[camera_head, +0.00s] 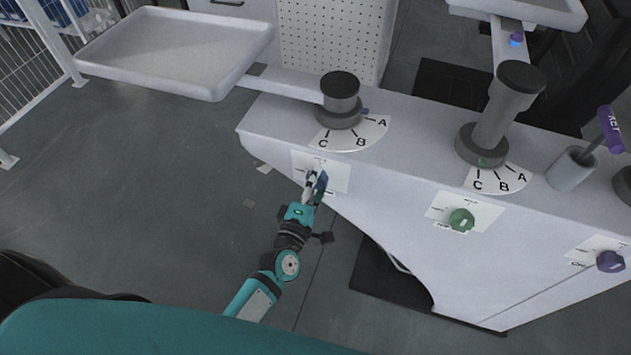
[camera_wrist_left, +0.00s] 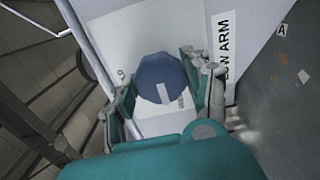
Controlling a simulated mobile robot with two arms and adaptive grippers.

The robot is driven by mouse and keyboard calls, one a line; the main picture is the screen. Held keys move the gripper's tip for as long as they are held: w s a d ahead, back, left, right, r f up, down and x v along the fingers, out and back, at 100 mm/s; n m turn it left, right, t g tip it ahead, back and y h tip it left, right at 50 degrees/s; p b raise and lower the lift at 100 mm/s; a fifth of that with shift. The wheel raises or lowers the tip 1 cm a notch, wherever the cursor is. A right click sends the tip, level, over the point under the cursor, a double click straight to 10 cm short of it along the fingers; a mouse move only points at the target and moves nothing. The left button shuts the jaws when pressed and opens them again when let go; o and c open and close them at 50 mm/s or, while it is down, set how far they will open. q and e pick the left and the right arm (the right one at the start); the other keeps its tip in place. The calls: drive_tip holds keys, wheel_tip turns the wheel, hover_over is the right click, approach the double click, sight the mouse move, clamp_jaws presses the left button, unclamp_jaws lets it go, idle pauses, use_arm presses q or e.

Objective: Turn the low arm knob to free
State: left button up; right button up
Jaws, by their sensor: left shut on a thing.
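The low arm knob (camera_wrist_left: 161,82) is dark blue with a pale pointer mark. It sits on a white label plate (camera_head: 335,174) on the front of the grey bench, and part of the words "LOW ARM" (camera_wrist_left: 226,50) shows in the left wrist view. My left gripper (camera_head: 316,180) is at this knob, with one finger on each side of it in the left wrist view (camera_wrist_left: 160,88), shut on it. In the head view the gripper mostly hides the knob. The small setting words on the plate are too blurred to read. My right gripper is not in view.
A green knob (camera_head: 461,220) and a purple knob (camera_head: 610,262) sit further right on the bench front. Above are a short column (camera_head: 341,95) and a taller column (camera_head: 507,105) with A-B-C dials. A white tray (camera_head: 175,50) extends at upper left.

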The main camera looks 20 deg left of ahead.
use_arm(q)
drive_tip(key=shift+f, duration=0.1)
drive_tip(key=o, duration=1.2)
drive_tip(key=shift+c, duration=0.2)
drive_tip(key=s, duration=1.2)
drive_tip(key=shift+a, duration=0.25)
